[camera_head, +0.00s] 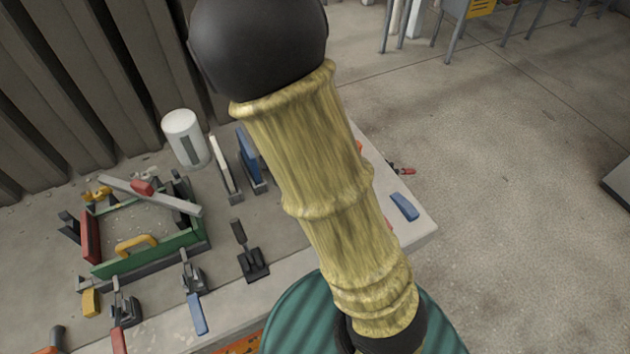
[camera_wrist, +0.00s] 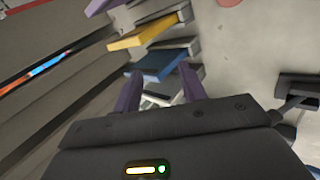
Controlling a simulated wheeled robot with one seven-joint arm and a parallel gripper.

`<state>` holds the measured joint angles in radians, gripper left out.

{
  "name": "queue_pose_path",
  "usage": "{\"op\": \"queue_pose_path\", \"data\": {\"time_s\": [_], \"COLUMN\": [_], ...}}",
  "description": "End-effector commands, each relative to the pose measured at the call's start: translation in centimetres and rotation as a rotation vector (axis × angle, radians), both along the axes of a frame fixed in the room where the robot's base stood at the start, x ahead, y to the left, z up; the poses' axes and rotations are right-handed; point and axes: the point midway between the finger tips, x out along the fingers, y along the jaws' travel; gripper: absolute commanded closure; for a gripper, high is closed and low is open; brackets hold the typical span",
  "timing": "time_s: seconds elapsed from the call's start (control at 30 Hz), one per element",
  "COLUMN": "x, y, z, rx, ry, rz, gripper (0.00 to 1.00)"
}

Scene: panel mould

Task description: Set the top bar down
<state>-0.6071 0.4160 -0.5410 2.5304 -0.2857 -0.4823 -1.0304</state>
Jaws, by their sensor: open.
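The mould is a frame on the table, with a green side bar (camera_head: 150,254) in front and a red side piece (camera_head: 90,237) at the left. A grey bar (camera_head: 165,198) with a red block (camera_head: 143,187) on it lies askew across the frame's back; I cannot tell for sure that it is the top bar. My gripper (camera_wrist: 160,71) is open in the wrist view, with purple fingers apart. A blue-topped piece (camera_wrist: 158,65) and a pale piece (camera_wrist: 158,99) show between and beyond the fingers. My gripper is hidden in the head view.
Dark clamps (camera_head: 250,258) line the table's front. A yellow-topped piece (camera_wrist: 147,33) is in the wrist view.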

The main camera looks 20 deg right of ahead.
Motion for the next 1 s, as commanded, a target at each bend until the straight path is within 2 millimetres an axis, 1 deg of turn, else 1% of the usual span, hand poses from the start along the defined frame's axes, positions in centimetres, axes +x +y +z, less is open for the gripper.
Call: {"op": "queue_pose_path", "data": {"time_s": [0.03,0.17,0.2,0.27,0.3,0.4,0.5,0.63,0.83,0.87,0.9,1.0], "x": [-0.8,-3.6,-4.6,-6.1,-7.2,-9.8,-11.8,-12.9,-13.0,-13.0,-13.0,-12.9], "y": [-1.2,-3.2,-3.7,-4.3,-4.6,-5.0,-5.1,-5.0,-5.0,-5.0,-5.0,-5.0], "z": [0.4,1.2,1.6,2.2,2.7,3.8,4.6,4.9,4.9,4.9,4.9,4.9], "rx": [0.084,0.283,0.339,0.418,0.468,0.569,0.630,0.656,0.656,0.656,0.656,0.656], "ry": [0.043,0.165,0.198,0.246,0.277,0.343,0.386,0.411,0.413,0.413,0.413,0.413], "rz": [-0.136,-0.484,-0.591,-0.748,-0.854,-1.096,-1.271,-1.366,-1.371,-1.370,-1.370,-1.368], "gripper": [0.58,0.58,0.58,0.58,0.58,0.58,0.58,0.58,0.58,0.62,0.64,0.64]}}
